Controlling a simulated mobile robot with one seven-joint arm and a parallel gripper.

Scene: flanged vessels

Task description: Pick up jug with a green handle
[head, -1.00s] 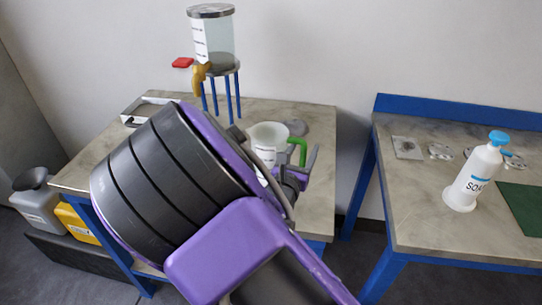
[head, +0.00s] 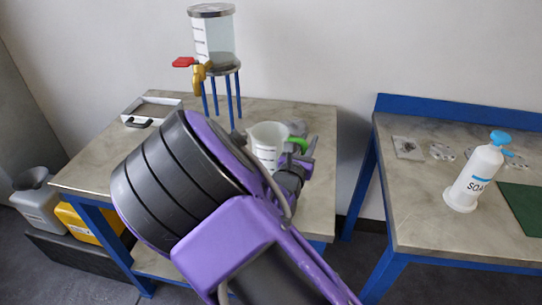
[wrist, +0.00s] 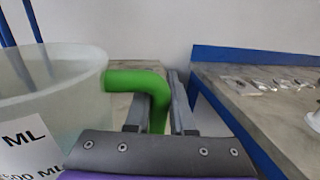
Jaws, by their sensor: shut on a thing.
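The jug (head: 268,140) is a translucent white measuring vessel with dark markings. It stands upright on the left table, partly hidden behind my arm. Its green handle (head: 297,143) is on its right side. In the wrist view the jug (wrist: 45,85) fills the left, with a white "ML" label, and the green handle (wrist: 135,82) bends down between my fingers. My gripper (head: 304,152) is shut on the handle, one finger on each side; the wrist view shows the gripper (wrist: 160,105) too. I cannot tell whether the jug's base touches the table, because it is hidden.
A clear tank (head: 214,42) with a red-handled tap stands on blue legs behind the jug. A grey tray (head: 150,104) lies at the back left. The right table (head: 415,215) holds a soap bottle (head: 474,178). A gap separates the tables.

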